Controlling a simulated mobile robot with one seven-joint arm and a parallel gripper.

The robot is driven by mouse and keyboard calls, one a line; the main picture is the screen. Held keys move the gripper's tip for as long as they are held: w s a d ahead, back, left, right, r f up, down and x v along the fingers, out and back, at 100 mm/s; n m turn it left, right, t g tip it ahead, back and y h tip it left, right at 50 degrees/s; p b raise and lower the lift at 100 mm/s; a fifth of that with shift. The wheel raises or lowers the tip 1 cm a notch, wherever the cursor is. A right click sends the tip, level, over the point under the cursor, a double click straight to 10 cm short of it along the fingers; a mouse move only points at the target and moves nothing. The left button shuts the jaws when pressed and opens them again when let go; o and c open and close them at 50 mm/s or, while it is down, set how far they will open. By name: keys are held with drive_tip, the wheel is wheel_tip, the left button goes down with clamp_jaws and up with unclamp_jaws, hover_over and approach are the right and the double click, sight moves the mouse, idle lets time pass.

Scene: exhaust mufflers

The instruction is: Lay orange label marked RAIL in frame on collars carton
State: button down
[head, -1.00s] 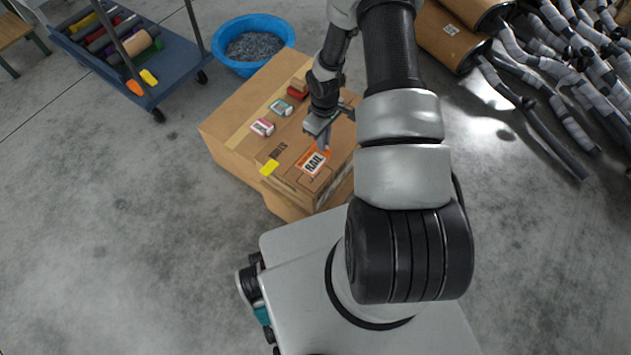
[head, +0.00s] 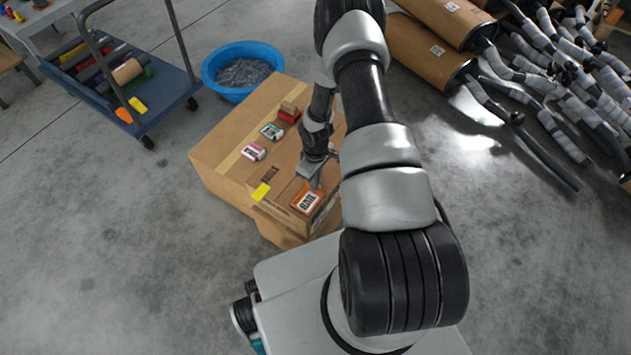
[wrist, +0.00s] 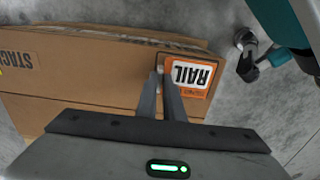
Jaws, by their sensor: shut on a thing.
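The orange-bordered label marked RAIL (head: 307,200) is at the near right part of the carton (head: 213,163). It also shows in the wrist view (wrist: 192,76), upside down, by the carton's end edge. My gripper (head: 316,186) is shut on one edge of the label, its fingertips (wrist: 166,76) close together beside the white face. I cannot tell whether the label touches the cardboard. Dark print (wrist: 18,61) shows on the carton, partly cut off.
A pink-and-white tag (head: 253,152), a teal-and-white tag (head: 272,131), a red block (head: 289,116) and a yellow tag (head: 261,191) lie on the cardboard. A blue tub (head: 243,68) and a blue cart (head: 130,85) stand behind. Pipes (head: 545,150) lie to the right.

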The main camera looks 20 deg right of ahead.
drive_tip(key=shift+f, duration=0.2)
drive_tip(key=c, duration=1.9)
unclamp_jaws()
